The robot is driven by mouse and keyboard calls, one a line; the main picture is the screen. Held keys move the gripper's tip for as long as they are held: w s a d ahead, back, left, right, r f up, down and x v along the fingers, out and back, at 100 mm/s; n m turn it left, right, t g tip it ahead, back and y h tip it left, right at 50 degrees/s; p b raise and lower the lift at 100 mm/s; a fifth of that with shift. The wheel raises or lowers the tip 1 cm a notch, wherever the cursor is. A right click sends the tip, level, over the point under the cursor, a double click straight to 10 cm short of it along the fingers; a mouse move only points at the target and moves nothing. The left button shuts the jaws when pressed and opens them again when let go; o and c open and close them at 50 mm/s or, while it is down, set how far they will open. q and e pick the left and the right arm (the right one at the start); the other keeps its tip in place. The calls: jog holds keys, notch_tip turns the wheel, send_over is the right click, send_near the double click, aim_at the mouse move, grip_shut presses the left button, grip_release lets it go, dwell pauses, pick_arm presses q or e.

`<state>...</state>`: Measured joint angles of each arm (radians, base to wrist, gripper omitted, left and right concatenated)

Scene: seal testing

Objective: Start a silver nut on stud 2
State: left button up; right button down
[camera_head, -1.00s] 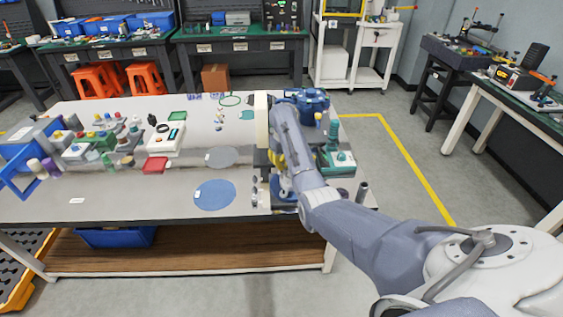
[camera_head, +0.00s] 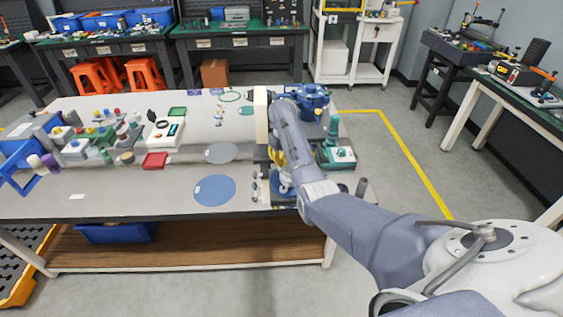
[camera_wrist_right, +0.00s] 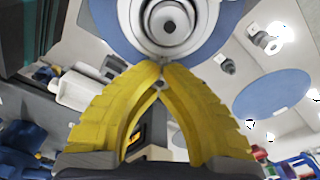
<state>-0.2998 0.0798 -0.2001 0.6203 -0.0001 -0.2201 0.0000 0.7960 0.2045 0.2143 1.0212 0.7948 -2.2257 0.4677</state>
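My right gripper (camera_head: 278,158) points down over a blue round flange (camera_head: 283,184) at the table's right end. In the right wrist view its yellow fingers (camera_wrist_right: 160,70) converge, with their tips together. A small grey piece (camera_wrist_right: 159,86), apparently a silver nut, shows between them; it is partly hidden. The flange (camera_wrist_right: 208,38), with a silver stepped hub (camera_wrist_right: 170,25), lies just beyond the tips. Whether the piece touches a stud is hidden, and I cannot pick out stud 2. Small silver parts (camera_head: 255,190) stand left of the flange. My left gripper is out of view.
A blue disc (camera_head: 215,190) and a grey disc (camera_head: 221,153) lie on the table left of the fixture. Bottles and boxes crowd the table's left side. The table's front middle is clear.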

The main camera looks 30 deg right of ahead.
jog(key=shift+f, duration=0.5)
dwell(1.1)
jog(key=m, duration=0.4)
jog(key=shift+f, duration=0.1)
dwell(0.3)
